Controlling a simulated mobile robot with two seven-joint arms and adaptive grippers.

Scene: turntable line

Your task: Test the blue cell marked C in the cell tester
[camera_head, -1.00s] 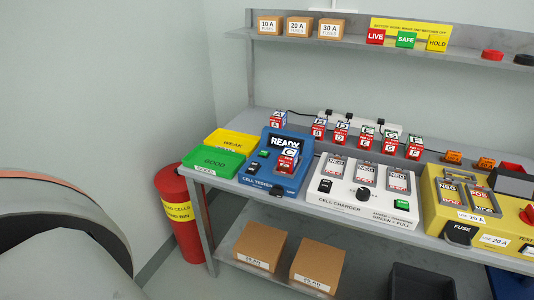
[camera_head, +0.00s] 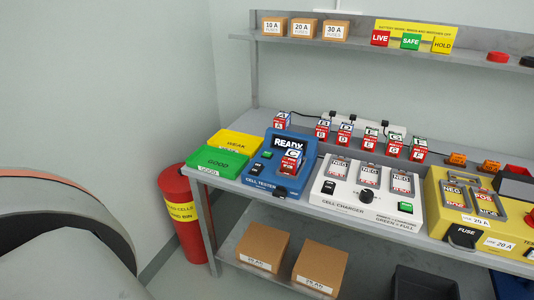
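The tester's screen (camera_head: 288,144) reads READY. Neither of my grippers is in view.
Cell A (camera_head: 281,122) stands behind the tester; several other lettered cells (camera_head: 344,134) stand in a row behind the white charger (camera_head: 340,202). Green GOOD (camera_head: 216,160) and yellow WEAK (camera_head: 236,142) trays lie left of the tester. A red bin (camera_head: 184,230) stands by the bench.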

